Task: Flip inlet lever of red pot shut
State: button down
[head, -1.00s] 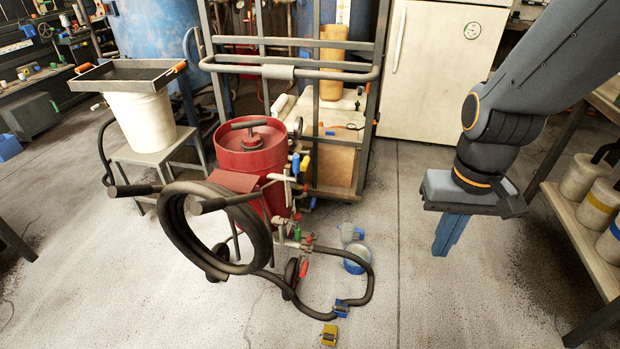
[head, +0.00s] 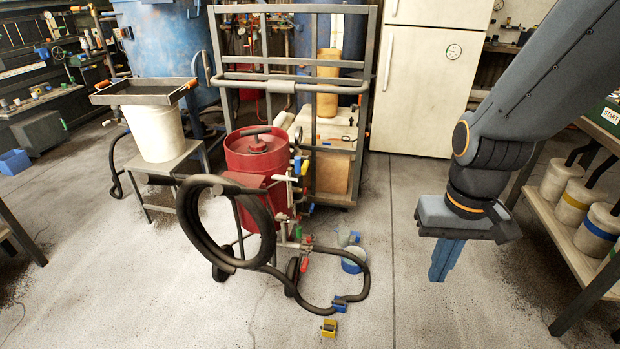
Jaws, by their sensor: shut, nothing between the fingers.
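The red pot (head: 258,158) stands on wheels left of centre, with a black hose (head: 214,236) coiled over its front handle. Pipes with small coloured levers run down its right side. A blue lever (head: 297,164) and a yellow one (head: 305,167) sit near the top, a green one (head: 298,232) and a red one (head: 305,262) low down. Which is the inlet lever, and how it is set, I cannot tell at this size. My gripper (head: 445,262) hangs fingers down over the floor, well right of the pot. It is shut, empty and touches nothing.
A grey metal cart (head: 372,100) stands close behind the pot, and a stool with a white bucket (head: 157,132) to its left. A shelf (head: 548,204) stands at right.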

aim_at(304, 168)
jog(key=z, duration=0.45)
jog(key=i, duration=1.1)
jog(key=u, duration=0.5)
